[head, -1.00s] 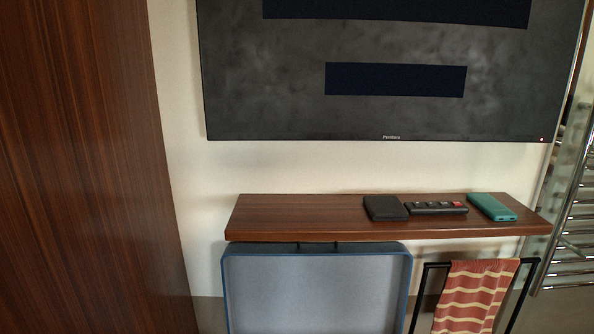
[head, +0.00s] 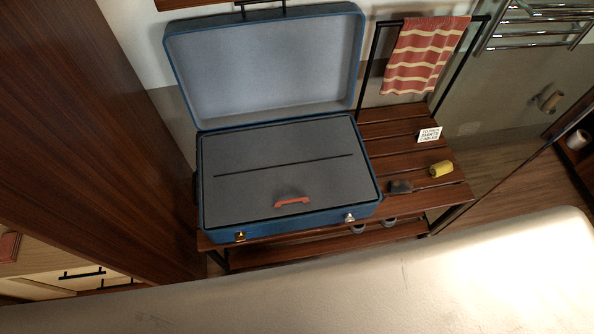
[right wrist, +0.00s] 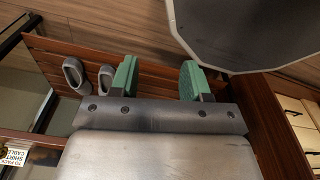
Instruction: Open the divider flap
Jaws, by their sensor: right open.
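The divider flap (head: 245,188) is a flat grey panel with a dark slit across it. It lies flat inside the blue suitcase (head: 225,222), covering its lower half. A red handle (head: 292,201) sits near its front edge. The suitcase lid (head: 270,70) stands open at the back. My right gripper shows in the right wrist view (right wrist: 158,82), its green fingers apart with nothing between them. Neither gripper shows in the head view.
The suitcase rests on a slatted wooden rack (head: 385,152) holding a small sign (head: 430,134), a yellow roll (head: 441,168) and a dark item (head: 400,187). A striped towel (head: 425,55) hangs behind. Grey slippers (right wrist: 75,72) lie below. A tall wood panel (head: 90,130) borders the left.

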